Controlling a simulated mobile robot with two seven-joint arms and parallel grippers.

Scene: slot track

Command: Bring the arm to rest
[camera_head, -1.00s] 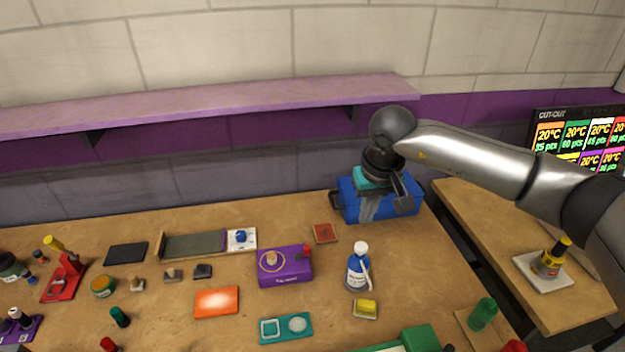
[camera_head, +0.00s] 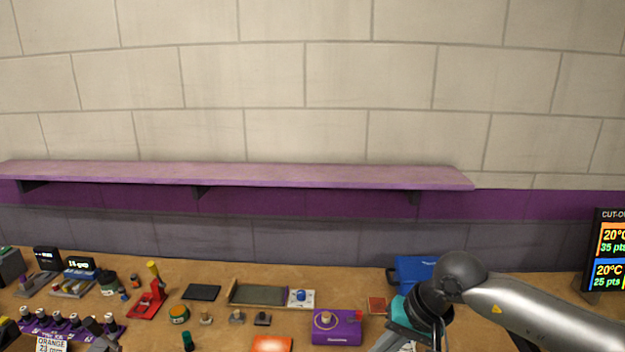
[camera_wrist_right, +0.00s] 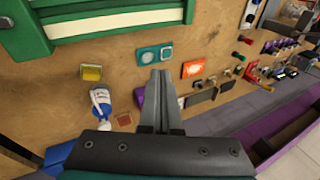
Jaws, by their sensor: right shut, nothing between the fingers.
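My right arm (camera_head: 520,308) comes in from the lower right in the head view, its wrist bent down over the bench. My right gripper (camera_wrist_right: 160,76) shows in the right wrist view with its two grey fingers together and nothing between them. In that view the fingers overlap part of the bench scene, and I cannot tell their height above it. In the head view the gripper's fingers are partly cut off by the bottom edge. My left gripper is not in view.
A blue box (camera_head: 411,268) stands behind my right wrist. A purple box (camera_head: 337,328) stands to its left. The bench (camera_head: 235,269) holds several small items, including an orange pad (camera_head: 271,344). A purple shelf (camera_head: 240,174) runs along the wall. A screen (camera_head: 607,250) is at right.

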